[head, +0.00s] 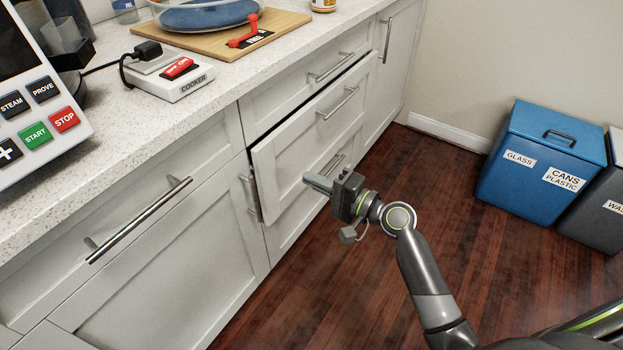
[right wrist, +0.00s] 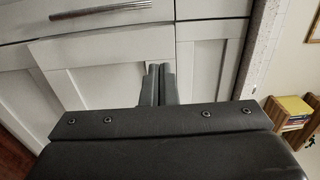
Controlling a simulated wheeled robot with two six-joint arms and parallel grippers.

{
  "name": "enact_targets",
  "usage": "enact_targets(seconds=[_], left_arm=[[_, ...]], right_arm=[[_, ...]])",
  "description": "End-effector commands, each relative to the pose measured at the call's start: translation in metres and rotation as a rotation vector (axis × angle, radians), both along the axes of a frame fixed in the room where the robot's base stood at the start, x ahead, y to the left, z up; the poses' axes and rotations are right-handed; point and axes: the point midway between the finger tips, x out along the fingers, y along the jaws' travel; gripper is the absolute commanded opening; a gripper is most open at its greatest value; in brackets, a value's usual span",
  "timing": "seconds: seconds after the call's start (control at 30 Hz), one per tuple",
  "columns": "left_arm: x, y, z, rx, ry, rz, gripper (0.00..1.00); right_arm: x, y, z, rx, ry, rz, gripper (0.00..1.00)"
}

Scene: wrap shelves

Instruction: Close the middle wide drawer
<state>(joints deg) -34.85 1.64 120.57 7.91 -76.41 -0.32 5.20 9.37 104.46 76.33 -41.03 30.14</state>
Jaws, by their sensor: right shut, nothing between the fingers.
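The middle wide drawer (head: 300,150) stands slightly open in the white cabinet in the head view. Its front sits proud of the cabinet face, with a dark gap along its top and left edges. Its bar handle (head: 338,103) is on the upper part of the front. My right gripper (head: 308,179) is shut and empty, its fingertips in front of the drawer's lower part. I cannot tell whether they touch it. In the right wrist view the closed fingers (right wrist: 160,84) point at white cabinet panels. My left gripper is not in view.
A top drawer (head: 295,88) above it and a lower drawer (head: 320,185) below look closed. The counter (head: 200,125) holds a cooker switch box (head: 170,82) and a cutting board (head: 284,34). A blue recycling bin (head: 530,155) stands right. The wooden floor (head: 400,160) between is clear.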

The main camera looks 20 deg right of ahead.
Motion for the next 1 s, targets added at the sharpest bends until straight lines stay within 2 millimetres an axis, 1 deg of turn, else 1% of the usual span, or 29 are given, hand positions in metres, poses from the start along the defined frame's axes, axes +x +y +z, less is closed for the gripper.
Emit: enact_targets(seconds=[0.03,0.3,0.5,0.7,1.0], left_arm=[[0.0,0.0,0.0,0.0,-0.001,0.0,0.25],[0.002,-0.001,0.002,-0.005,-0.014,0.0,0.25],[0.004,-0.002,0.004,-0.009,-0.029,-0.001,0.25],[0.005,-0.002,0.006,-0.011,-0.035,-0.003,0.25],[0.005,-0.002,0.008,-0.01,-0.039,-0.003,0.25]], right_arm=[[0.009,0.008,0.001,0.003,-0.002,0.001,0.0],[0.053,0.046,0.0,0.003,0.0,0.0,0.0],[0.075,0.065,-0.001,0.001,0.001,0.0,0.0],[0.084,0.072,-0.001,-0.001,0.001,-0.002,0.0],[0.085,0.072,0.0,-0.001,0.001,-0.002,0.0]])
